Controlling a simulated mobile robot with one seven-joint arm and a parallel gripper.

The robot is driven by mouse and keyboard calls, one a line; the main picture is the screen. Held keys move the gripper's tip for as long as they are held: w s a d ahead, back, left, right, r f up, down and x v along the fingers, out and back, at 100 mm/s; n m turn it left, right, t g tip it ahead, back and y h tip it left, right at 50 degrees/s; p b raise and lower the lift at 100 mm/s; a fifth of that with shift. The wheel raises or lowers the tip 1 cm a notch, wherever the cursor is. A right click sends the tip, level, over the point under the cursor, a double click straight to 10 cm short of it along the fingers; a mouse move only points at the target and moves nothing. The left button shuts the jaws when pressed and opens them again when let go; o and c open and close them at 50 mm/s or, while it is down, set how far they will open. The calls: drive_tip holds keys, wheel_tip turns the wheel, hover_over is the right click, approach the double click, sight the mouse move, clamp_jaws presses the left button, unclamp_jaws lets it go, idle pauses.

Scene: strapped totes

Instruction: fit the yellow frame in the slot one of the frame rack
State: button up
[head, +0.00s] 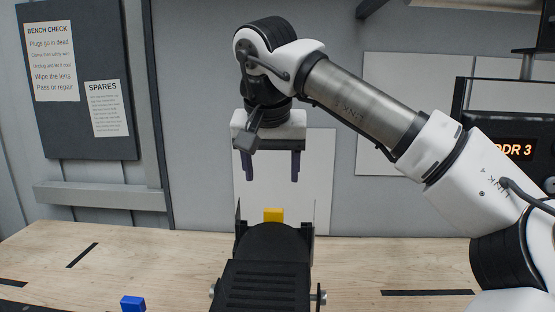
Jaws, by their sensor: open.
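My gripper (272,180) hangs above the workbench, pointing down, with its two dark fingers spread apart and nothing between them. A yellow piece (273,215) shows below it, just above the top of a dark rounded shape at bottom centre. Only a small upper part of the yellow piece is visible, so I cannot tell whether it is the yellow frame. It is clear of my fingertips. I cannot make out the frame rack or its slot one; the dark shape hides the middle of the bench.
A blue block (132,303) is at the bottom left on the wooden bench (170,262). Black tape strips mark the bench. A dark unit with a lit display (515,149) stands at right behind my arm. A notice board (80,130) hangs at left. The bench's left side looks mostly clear.

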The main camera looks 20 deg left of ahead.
drive_tip(key=p+x, duration=0.2)
drive_tip(key=x, duration=1.1)
drive_tip(key=shift+f, duration=0.2)
drive_tip(key=shift+c, duration=0.3)
drive_tip(key=c, duration=1.1)
drive_tip(key=shift+r+p, duration=2.35)
drive_tip(key=shift+r, duration=0.45)
wheel_tip(320, 180, up, 10)
hover_over(273, 210)
drive_tip(key=shift+s+d+f+x, duration=0.1)
drive_tip(key=shift+s+x, duration=0.15)
drive_tip(key=shift+x, duration=0.8)
drive_tip(key=shift+s+d+f+x, duration=0.1)
drive_tip(key=shift+s+x, duration=0.1)
drive_tip(key=shift+x, duration=0.85)
drive_tip(key=shift+s+f+x, duration=0.1)
drive_tip(key=shift+s+x, duration=0.15)
drive_tip(key=shift+x, duration=0.8)
